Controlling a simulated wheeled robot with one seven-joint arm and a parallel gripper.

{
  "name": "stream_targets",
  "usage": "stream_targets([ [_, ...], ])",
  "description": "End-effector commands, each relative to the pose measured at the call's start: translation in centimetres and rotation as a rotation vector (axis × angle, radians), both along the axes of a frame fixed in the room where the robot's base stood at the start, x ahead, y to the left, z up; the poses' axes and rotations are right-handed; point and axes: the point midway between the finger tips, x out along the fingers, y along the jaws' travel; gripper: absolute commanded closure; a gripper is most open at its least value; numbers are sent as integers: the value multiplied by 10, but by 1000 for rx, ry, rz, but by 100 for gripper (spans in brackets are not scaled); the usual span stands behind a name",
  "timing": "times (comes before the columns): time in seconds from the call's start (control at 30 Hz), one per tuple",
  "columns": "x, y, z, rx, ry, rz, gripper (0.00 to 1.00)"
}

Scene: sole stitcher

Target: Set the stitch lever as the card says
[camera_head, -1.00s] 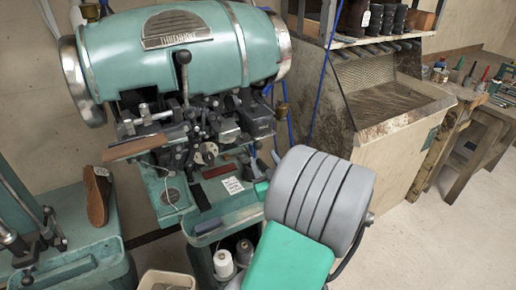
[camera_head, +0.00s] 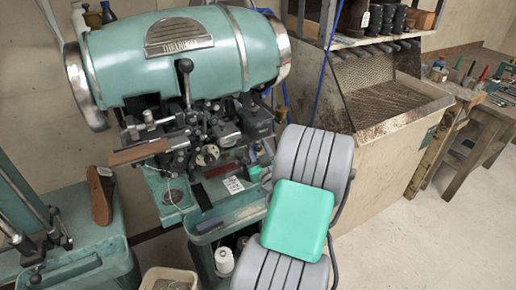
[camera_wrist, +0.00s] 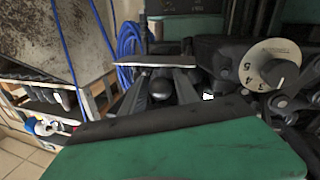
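The green stitching machine (camera_head: 170,75) fills the left half of the head view. An upright lever with a black ball knob (camera_head: 184,66) stands at its front, with nothing of mine touching the knob. A small white card (camera_head: 233,185) with print too small to read lies on the lower ledge. A round pale dial (camera_head: 208,155) sits below the lever. In the wrist view a numbered dial (camera_wrist: 275,66) shows 5, 4 and 3, and a black ball (camera_wrist: 162,88) sits between dark slanting pieces. My gripper is hidden behind my arm in the head view; its fingers are not clear in the wrist view.
A brown sole (camera_head: 101,195) stands at the left. White thread cones (camera_head: 224,260) sit below the ledge. A wooden cabinet with a mesh bin (camera_head: 390,105) stands behind my arm, and a workbench (camera_head: 490,105) is at the far right. Floor at the lower right is clear.

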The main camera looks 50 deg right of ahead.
Motion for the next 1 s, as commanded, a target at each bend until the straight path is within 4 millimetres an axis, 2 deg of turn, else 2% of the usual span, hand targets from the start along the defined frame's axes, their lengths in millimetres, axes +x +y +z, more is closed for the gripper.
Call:
stream_targets([
  [0.03,0,0,0,0,0,0,68],
  [0.43,0,0,0,0,0,0,100],
  [1.0,0,0,0,0,0,0,100],
])
